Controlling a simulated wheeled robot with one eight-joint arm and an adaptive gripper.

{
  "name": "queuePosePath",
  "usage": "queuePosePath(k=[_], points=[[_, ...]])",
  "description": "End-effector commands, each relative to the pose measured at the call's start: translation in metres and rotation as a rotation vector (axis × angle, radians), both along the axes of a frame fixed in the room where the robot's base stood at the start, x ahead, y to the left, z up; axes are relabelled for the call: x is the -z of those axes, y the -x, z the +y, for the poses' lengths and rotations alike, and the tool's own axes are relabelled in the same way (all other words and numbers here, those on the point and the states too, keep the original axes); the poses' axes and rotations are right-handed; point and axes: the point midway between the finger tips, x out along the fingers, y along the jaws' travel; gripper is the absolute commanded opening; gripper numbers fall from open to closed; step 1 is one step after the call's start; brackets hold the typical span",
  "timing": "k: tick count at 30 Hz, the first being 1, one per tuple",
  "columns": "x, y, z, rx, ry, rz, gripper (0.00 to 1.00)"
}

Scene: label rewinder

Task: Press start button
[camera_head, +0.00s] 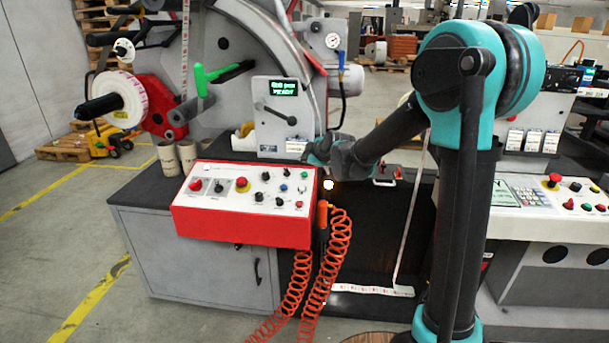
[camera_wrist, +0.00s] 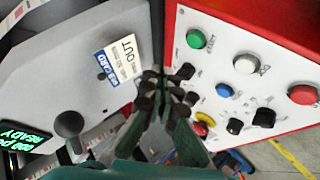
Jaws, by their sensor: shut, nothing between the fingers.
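The green start button (camera_wrist: 196,38) sits at a corner of the red control box's white top (camera_wrist: 225,45), with lettering beside it that seems to read START. In the head view, a small green button (camera_head: 304,175) shows at the right back of the same control box (camera_head: 240,225). My gripper (camera_wrist: 165,80) is shut and empty. In the wrist view its fingertips lie left of and below the green button, apart from it in the picture. In the head view my gripper (camera_head: 318,152) is beyond the box's back right corner; its fingertips are hard to make out.
A white button (camera_wrist: 246,63), a red button (camera_wrist: 302,94) and a blue button (camera_wrist: 223,90) are near the green one. A grey machine panel with a green display (camera_head: 284,88) stands behind the box. Orange coiled hoses (camera_head: 338,240) hang at its right.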

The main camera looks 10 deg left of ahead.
Motion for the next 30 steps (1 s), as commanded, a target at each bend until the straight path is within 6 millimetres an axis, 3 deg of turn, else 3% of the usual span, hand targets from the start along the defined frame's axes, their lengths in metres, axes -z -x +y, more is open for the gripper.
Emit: queuePosePath(k=[6, 12, 30], points=[[0.026, -0.008, 0.0, 0.0, 0.0, 0.0, 0.0], [0.039, -0.011, 0.0, 0.0, 0.0, 0.0, 0.0], [0.042, -0.012, 0.0, 0.0, 0.0, 0.0, 0.0]])
